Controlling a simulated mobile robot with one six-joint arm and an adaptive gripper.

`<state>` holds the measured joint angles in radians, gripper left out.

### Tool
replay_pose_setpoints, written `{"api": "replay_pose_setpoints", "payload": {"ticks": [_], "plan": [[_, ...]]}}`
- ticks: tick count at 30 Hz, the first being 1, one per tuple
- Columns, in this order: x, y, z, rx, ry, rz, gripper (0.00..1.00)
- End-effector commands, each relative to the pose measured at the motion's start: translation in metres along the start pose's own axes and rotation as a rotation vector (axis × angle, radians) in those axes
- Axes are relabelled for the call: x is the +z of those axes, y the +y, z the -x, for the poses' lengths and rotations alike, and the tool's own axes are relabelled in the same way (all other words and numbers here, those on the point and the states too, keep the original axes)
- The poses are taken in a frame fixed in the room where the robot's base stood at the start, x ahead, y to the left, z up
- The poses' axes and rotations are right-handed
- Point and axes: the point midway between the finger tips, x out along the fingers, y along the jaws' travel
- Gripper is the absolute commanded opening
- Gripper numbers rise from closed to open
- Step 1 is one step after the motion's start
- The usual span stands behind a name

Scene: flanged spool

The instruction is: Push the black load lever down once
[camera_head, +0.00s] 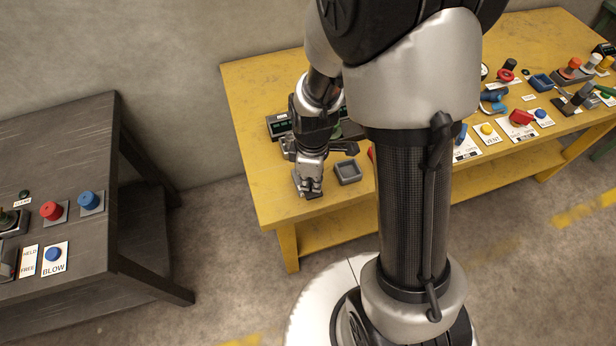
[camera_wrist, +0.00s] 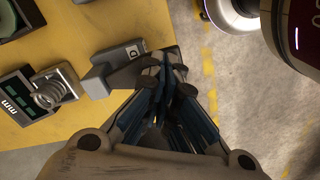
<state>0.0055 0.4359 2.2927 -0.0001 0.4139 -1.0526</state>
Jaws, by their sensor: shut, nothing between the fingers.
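My gripper (camera_head: 309,190) is shut and empty, pointing down at the near left corner of the yellow table. In the wrist view its closed fingertips (camera_wrist: 168,68) are at the right end of a dark grey block-like part (camera_wrist: 108,70). That part carries a white label on which only a "D" can be read. It may belong to the load lever, but its shape is partly hidden by the fingers. I cannot tell whether the fingers touch it. In the head view my gripper covers most of this spot.
A grey square tray (camera_head: 348,172) lies right of my gripper. A coil spring (camera_wrist: 50,90) and a display marked "mm" (camera_wrist: 14,103) stand left of the labelled part in the wrist view. Several buttons and switches fill the yellow table's right side. A dark table (camera_head: 75,135) stands left.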

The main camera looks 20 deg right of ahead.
Motion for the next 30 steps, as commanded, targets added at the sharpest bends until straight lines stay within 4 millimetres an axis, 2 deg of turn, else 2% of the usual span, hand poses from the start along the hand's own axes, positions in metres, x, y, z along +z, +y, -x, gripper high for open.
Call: {"api": "replay_pose_setpoints", "payload": {"ticks": [5, 11, 30], "plan": [[0.0, 0.0, -0.013, 0.001, 0.001, 0.0, 0.0], [0.0, 0.0, -0.005, 0.001, 0.001, 0.0, 0.0], [0.0, 0.0, 0.069, 0.0, 0.0, 0.0, 0.0]]}}
